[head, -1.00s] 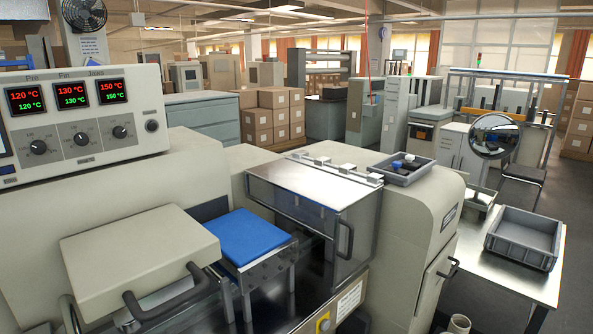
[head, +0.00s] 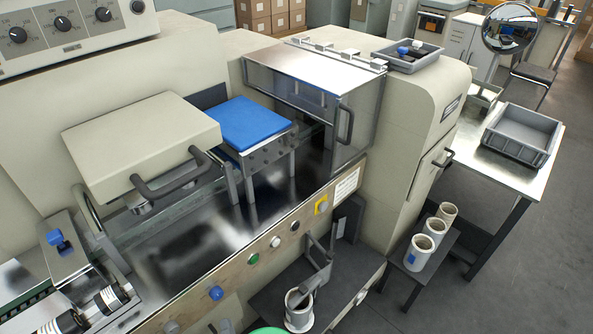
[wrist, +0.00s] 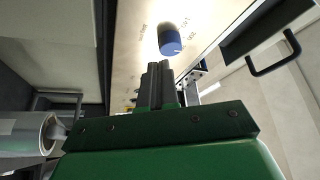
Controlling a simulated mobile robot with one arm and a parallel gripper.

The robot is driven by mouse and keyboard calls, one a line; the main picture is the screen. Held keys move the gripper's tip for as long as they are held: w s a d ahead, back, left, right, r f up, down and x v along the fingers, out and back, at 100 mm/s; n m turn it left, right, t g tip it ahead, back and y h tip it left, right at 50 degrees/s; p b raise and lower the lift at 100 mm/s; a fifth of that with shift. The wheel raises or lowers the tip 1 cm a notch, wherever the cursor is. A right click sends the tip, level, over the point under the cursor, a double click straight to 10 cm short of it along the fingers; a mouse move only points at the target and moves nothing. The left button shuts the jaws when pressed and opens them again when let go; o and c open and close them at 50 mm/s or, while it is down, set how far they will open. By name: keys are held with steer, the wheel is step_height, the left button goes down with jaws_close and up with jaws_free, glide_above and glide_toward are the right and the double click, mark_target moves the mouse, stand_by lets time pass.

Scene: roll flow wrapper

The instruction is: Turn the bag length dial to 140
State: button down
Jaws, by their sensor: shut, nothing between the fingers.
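A blue knob on the machine's front panel in the head view (head: 215,292) looks like the same one. A light line shows on the dial's face. My gripper (wrist: 160,68) is shut and empty, its dark fingertips pointing at the panel just below the dial in the picture. I cannot tell whether they touch it. In the head view only a green patch, probably my gripper's body, shows at the bottom edge.
A white cup (head: 298,312) stands below. A dark door handle (wrist: 282,55) juts out right of the dial in the wrist view.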

mark_target(217, 293)
stand_by(0.4)
steer(key=shift+s+r, duration=0.35)
steer(key=shift+r, duration=0.35)
steer(key=shift+s+r, duration=0.35)
steer(key=shift+r, duration=0.35)
steer(key=shift+w+a, duration=2.45)
steer(key=shift+w+d+f, duration=0.2)
steer(key=shift+f, duration=0.3)
steer(key=shift+w+d+f, duration=0.15)
steer(key=shift+f, duration=0.3)
steer(key=shift+w+d+f, duration=0.2)
